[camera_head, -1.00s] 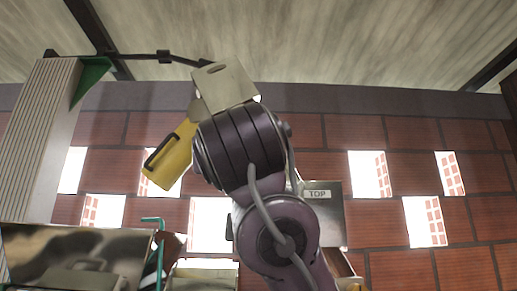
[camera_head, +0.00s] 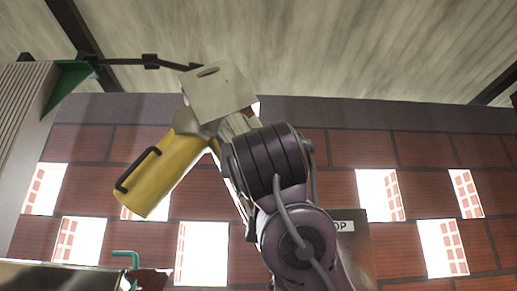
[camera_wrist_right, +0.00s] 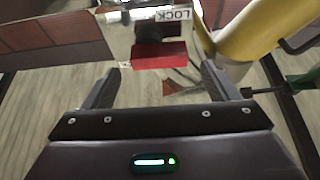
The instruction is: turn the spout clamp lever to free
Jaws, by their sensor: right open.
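A red block (camera_wrist_right: 160,57), which looks like the lever's grip, sits just ahead of my right fingertips in the right wrist view. Above it is a metal plate with a LOCK label (camera_wrist_right: 173,15). My right gripper (camera_wrist_right: 160,80) is open, its fingers spread to either side of the block with no clear contact. The yellow spout (camera_head: 166,178) hangs tilted left of my right arm in the head view; it also shows in the right wrist view (camera_wrist_right: 255,30). A pale metal plate (camera_head: 218,92) is above the spout. My right fingers are hidden in the head view. My left gripper is not in view.
A dark bar (camera_head: 150,61) runs from the ribbed column (camera_head: 20,110) towards the plate. A grey panel (camera_head: 358,255) with a partly hidden label stands behind my right arm. A teal hooked rod (camera_head: 127,254) is low at left. The brick wall (camera_head: 420,165) is behind.

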